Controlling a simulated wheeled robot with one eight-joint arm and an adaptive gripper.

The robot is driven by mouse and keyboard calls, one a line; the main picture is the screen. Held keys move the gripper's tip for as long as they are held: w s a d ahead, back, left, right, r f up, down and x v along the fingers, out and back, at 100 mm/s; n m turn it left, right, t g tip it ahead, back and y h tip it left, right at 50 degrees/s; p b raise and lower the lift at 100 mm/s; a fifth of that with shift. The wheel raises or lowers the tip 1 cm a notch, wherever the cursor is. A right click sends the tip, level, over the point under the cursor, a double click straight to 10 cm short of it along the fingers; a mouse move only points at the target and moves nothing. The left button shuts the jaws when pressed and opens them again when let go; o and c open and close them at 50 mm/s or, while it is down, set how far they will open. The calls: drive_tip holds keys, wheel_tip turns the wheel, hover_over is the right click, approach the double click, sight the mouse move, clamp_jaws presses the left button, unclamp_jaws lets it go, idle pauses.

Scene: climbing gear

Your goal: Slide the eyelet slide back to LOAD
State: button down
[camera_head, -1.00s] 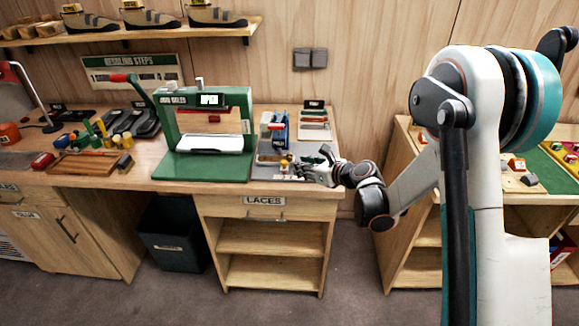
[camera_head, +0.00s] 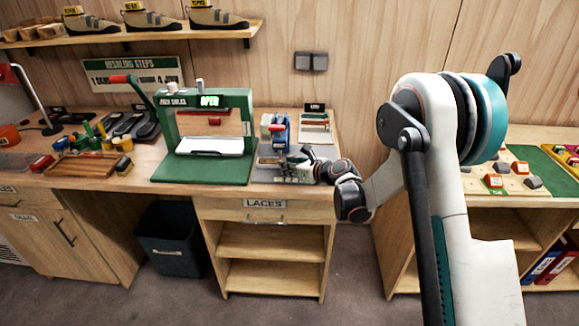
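A small blue-and-grey bench device (camera_head: 279,131) stands on a grey base plate (camera_head: 265,161), right of the green press. I take it to be the eyelet device, but its slide and any LOAD mark are too small to make out. My gripper (camera_head: 284,168) is low over the front of the base plate, its fingers pointing left. The gripper covers the front right part of the plate. I cannot tell whether its fingers are open or shut, or whether they touch anything.
The green press (camera_head: 205,180) with a lit display stands close to the left. A small tray (camera_head: 314,130) lies behind my gripper on the right. A drawer labelled LACES (camera_head: 264,204) is below the bench top. A second bench (camera_head: 500,207) stands right of my arm.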

drive_tip(key=d, duration=0.5)
drive_tip(key=d+b, duration=0.1)
drive_tip(key=d, duration=0.9)
drive_tip(key=shift+s+d+b, duration=0.15)
drive_tip(key=shift+s+b, duration=0.15)
drive_tip(key=shift+b, duration=0.05)
drive_tip(key=c, duration=1.8)
unclamp_jaws()
drive_tip(key=shift+o, duration=0.2)
drive_tip(key=shift+d, duration=0.25)
drive_tip(key=shift+a, duration=0.1)
drive_tip(key=v, duration=1.2)
